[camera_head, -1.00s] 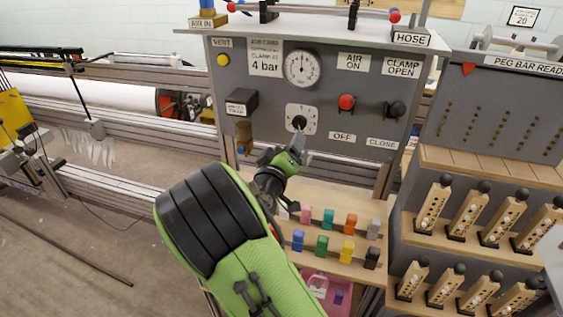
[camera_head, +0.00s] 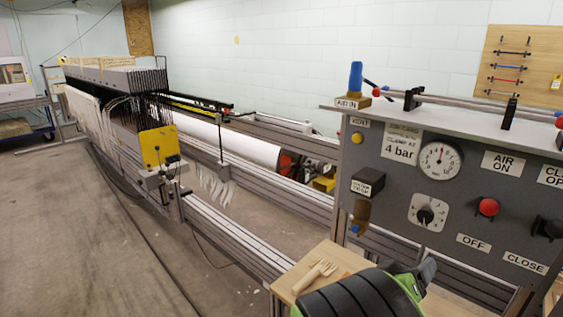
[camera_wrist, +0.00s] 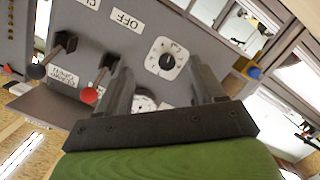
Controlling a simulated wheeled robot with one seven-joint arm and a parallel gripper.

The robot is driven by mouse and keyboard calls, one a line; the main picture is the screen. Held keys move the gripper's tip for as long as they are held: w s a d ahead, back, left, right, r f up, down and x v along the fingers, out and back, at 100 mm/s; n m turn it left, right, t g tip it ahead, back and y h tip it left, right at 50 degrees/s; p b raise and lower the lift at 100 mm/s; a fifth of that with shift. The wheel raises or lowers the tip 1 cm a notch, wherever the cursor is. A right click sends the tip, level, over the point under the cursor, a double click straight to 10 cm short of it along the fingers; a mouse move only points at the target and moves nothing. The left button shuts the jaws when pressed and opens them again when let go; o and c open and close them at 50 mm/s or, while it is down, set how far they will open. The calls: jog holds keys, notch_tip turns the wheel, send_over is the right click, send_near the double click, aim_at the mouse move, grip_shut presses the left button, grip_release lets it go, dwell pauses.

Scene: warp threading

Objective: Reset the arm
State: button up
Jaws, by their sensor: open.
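My gripper (camera_wrist: 163,80) shows in the wrist view with its two dark fingers apart and nothing between them. It faces the grey control panel, which appears rotated in that view. The gauge is partly hidden behind the fingers.
In the head view the panel carries a pressure gauge (camera_head: 440,160), a red knob (camera_head: 488,207) and a dial (camera_head: 425,215). A wooden ledge (camera_head: 290,275) with a pale comb-like tool (camera_head: 315,275) is beside my arm. A long loom frame with a yellow box (camera_head: 158,147) stretches left over open floor.

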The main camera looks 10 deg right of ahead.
jog(key=s+a+f+m+g+y, duration=0.1)
jog(key=s+f+m+g+y, duration=0.25)
jog(key=s+f+y, duration=0.35)
jog(key=s+a+r+n+y, duration=0.3)
jog(key=s+a, duration=0.4)
jog(key=s+a+r+n+y, duration=0.3)
jog(key=s+a, duration=0.4)
notch_tip(320, 180, up, 16)
jog(key=p, duration=1.5)
jog(key=shift+f+g+p, duration=0.15)
jog(key=shift+g+p, duration=0.2)
